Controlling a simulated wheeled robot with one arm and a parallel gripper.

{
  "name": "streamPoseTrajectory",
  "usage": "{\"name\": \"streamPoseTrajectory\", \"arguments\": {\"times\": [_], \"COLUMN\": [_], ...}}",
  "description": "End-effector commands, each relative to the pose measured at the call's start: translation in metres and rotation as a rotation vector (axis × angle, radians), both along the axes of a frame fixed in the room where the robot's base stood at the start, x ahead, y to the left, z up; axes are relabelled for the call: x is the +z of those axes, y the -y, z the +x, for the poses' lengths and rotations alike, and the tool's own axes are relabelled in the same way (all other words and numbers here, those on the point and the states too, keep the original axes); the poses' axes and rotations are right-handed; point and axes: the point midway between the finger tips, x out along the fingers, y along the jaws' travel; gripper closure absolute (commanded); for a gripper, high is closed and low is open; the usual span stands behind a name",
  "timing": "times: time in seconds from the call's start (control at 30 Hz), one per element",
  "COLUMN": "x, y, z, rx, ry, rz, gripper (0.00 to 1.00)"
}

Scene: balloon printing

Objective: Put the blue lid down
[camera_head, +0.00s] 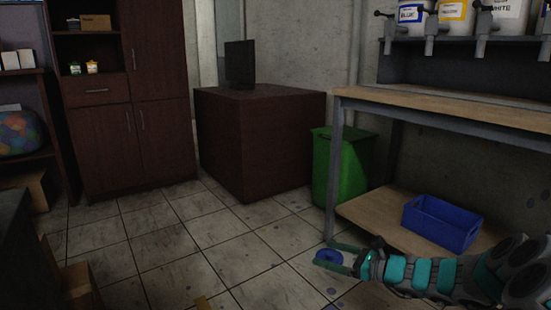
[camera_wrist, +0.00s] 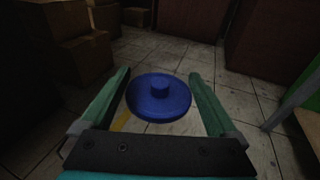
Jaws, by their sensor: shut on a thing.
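The blue lid (camera_wrist: 160,97) is a round disc with a small knob on top. In the wrist view it sits between the two green fingers of my gripper (camera_wrist: 162,95), which are shut on it. In the head view the lid (camera_head: 328,257) shows at the lower right, held by my gripper (camera_head: 328,256) in front of the workbench, with the tiled floor behind it. The lid's exact height above the floor is hard to tell.
A wooden workbench (camera_head: 450,108) stands at the right with a blue crate (camera_head: 440,224) on its lower shelf. A green bin (camera_head: 340,168) stands beside it. A brown desk (camera_head: 260,140) is at the back. Cardboard boxes (camera_wrist: 82,60) stand left.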

Motion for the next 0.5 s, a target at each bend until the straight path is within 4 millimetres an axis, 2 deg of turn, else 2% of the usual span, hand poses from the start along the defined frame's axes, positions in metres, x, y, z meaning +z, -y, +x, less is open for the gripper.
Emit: {"name": "streamPoseTrajectory", "arguments": {"times": [0.03, 0.2, 0.5], "x": [0.010, 0.023, 0.032], "y": [-0.001, 0.000, 0.000], "z": [0.000, 0.001, 0.000], "rx": [0.002, 0.000, -0.004], "ry": [0.000, -0.003, -0.003], "rz": [0.002, 0.003, -0.003], "gripper": [0.56, 0.56, 0.56]}}
